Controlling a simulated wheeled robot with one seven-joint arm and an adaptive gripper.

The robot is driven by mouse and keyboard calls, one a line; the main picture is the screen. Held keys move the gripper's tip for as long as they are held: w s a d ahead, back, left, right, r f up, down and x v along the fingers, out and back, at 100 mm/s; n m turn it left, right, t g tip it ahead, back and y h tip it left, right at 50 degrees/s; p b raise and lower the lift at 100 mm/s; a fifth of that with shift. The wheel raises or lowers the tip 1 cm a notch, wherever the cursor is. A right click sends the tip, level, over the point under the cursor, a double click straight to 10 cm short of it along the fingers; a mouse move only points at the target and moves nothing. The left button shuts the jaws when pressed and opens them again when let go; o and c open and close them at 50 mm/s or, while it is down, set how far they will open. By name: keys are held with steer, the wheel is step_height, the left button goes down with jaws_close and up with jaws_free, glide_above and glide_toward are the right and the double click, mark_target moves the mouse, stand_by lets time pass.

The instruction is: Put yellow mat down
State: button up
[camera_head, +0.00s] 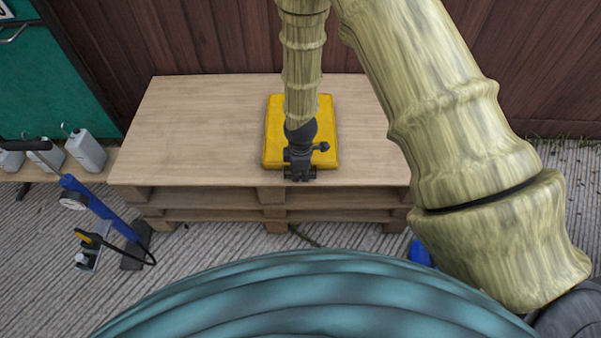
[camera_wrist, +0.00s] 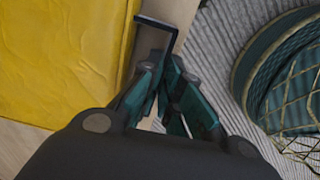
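The yellow mat (camera_head: 273,130) is a thick, flat pad lying on the light wooden pallet top, near its front edge. My arm covers part of its middle and front. In the wrist view the mat (camera_wrist: 60,60) fills the left side, and a thin dark handle (camera_wrist: 158,24) sticks out beside its edge. My gripper (camera_head: 300,172) is at the mat's front side, above the pallet's front edge. In the wrist view its teal-padded fingers (camera_wrist: 172,75) are close together, with the handle running down between their tips. They look shut on it; the contact itself is partly hidden.
The pallet (camera_head: 190,120) has bare wood left and right of the mat. A brown plank wall stands behind it. A blue pump (camera_head: 95,205) and grey canisters (camera_head: 85,150) are at left. A netted green round container (camera_wrist: 270,75) shows at the wrist view's right.

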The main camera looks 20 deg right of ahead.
steer(key=o, duration=0.3)
steer(key=shift+r, duration=0.1)
step_height(320, 180, up, 12)
steer(key=p, duration=0.2)
steer(key=shift+s, duration=0.2)
steer(key=s+d+f+m, duration=0.2)
steer(key=s+f+m, duration=0.3)
steer(key=s, duration=0.5)
steer(key=s+d+f+m, duration=0.2)
steer(key=s+f+m, duration=0.3)
steer(key=s, duration=0.5)
steer(key=s+d+f+m, duration=0.2)
steer(key=s+f+m, duration=0.3)
steer(key=s, duration=0.5)
step_height(320, 180, down, 2)
steer(key=shift+d+f, duration=0.1)
steer(key=shift+d, duration=0.2)
steer(key=shift+s, duration=0.1)
step_height(320, 180, up, 16)
steer(key=p, duration=1.5)
steer(key=shift+f+p, duration=0.15)
steer(key=shift+p, duration=0.2)
